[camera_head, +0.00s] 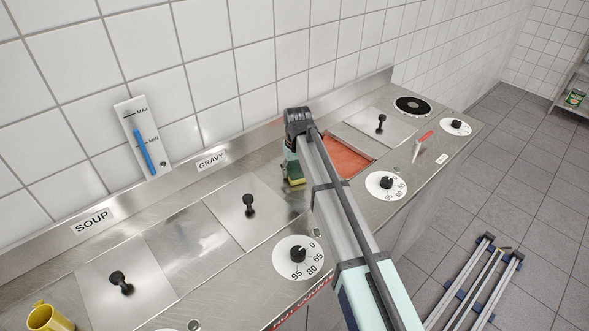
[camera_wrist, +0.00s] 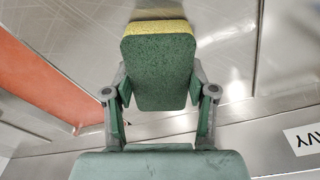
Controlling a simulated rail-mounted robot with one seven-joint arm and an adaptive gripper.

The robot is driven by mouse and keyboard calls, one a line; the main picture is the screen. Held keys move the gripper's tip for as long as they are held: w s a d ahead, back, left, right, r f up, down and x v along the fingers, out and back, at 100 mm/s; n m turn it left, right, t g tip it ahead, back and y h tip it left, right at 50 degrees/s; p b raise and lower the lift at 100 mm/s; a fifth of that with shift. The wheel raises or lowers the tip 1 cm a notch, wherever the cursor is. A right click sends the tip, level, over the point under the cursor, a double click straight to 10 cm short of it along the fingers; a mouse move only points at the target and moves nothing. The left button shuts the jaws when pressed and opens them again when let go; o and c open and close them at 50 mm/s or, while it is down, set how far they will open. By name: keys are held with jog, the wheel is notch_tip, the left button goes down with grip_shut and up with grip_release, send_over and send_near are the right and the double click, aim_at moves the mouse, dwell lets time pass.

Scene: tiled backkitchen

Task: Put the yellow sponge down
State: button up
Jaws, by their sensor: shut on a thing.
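The sponge (camera_wrist: 158,70) is yellow with a dark green scouring face, and that green face fills the middle of the wrist view. My gripper (camera_wrist: 158,88) is shut on it, with one finger at each side edge. In the head view the yellow part of the sponge (camera_head: 295,181) shows below my gripper (camera_head: 291,163), over the steel counter between a lidded well and the open orange-red well. Much of my gripper is hidden behind my arm there. Whether the sponge touches the counter I cannot tell.
The open well (camera_head: 345,157) lies right of the sponge, and a lid with a black knob (camera_head: 248,205) lies left. The tiled wall rises behind.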

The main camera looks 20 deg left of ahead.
aim_at(296, 172)
jog(key=shift+f, duration=0.1)
jog(key=o, duration=1.2)
jog(key=r+b, duration=0.1)
jog(key=r, duration=0.7)
jog(key=s+d+r+b, duration=0.1)
jog(key=r, duration=0.3)
jog(key=shift+b, duration=0.3)
